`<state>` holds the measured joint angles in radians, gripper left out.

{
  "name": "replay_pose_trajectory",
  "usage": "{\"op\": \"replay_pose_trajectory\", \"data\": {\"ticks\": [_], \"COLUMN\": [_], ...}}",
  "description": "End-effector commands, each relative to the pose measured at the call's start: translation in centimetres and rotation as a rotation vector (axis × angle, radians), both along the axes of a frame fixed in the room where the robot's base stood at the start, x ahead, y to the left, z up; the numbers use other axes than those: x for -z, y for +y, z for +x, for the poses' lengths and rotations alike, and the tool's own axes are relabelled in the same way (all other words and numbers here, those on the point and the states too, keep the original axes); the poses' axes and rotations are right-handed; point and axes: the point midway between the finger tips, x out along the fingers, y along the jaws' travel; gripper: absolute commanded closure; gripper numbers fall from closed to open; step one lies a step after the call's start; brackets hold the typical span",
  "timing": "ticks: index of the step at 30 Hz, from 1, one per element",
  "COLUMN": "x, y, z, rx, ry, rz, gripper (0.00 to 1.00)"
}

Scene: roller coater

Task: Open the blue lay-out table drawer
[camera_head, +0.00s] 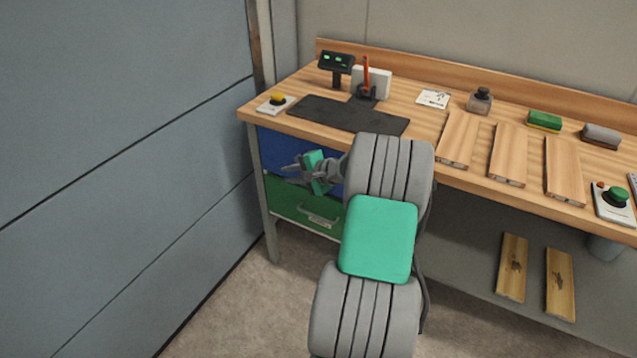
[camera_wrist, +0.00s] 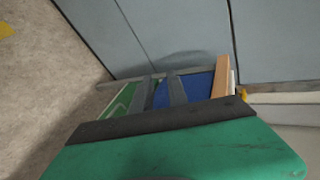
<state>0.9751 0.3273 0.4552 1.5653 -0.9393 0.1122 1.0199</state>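The blue drawer (camera_head: 273,148) is the upper one under the left end of the wooden table. Its front looks closed, flush above the green drawer (camera_head: 283,203). My gripper (camera_head: 290,168) is in front of the blue drawer and covers part of its face, so its handle is not clearly visible. In the wrist view, the blue drawer (camera_wrist: 200,86) lies beyond my gripper (camera_wrist: 160,82). The two dark fingers stand apart with nothing visible held between them. I cannot tell whether they touch the drawer.
The green drawer has a grey handle (camera_head: 318,217). A grey wall panel (camera_head: 120,150) stands close on the left. Floor (camera_head: 235,310) is clear before the drawers.

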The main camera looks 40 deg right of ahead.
Motion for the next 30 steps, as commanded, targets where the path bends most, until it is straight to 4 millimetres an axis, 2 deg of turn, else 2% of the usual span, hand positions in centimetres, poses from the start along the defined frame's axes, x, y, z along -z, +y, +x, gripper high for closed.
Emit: {"op": "replay_pose_trajectory", "data": {"ticks": [1,3,6,8,11,21,30], "x": [3.2,4.2,4.5,4.5,4.6,5.9,6.0], "y": [-4.9,-9.1,-11.9,-12.5,-12.6,-12.5,-12.6], "z": [-1.6,-3.4,-5.1,-5.3,-4.5,1.3,2.1], "rx": [0.123,0.237,0.312,0.329,0.332,0.331,0.333], "ry": [-0.067,-0.159,-0.233,-0.252,-0.257,-0.254,-0.254], "rz": [0.131,0.274,0.379,0.405,0.414,0.409,0.409], "gripper": [0.8,0.8,0.8,0.8,0.8,0.8,0.8]}}
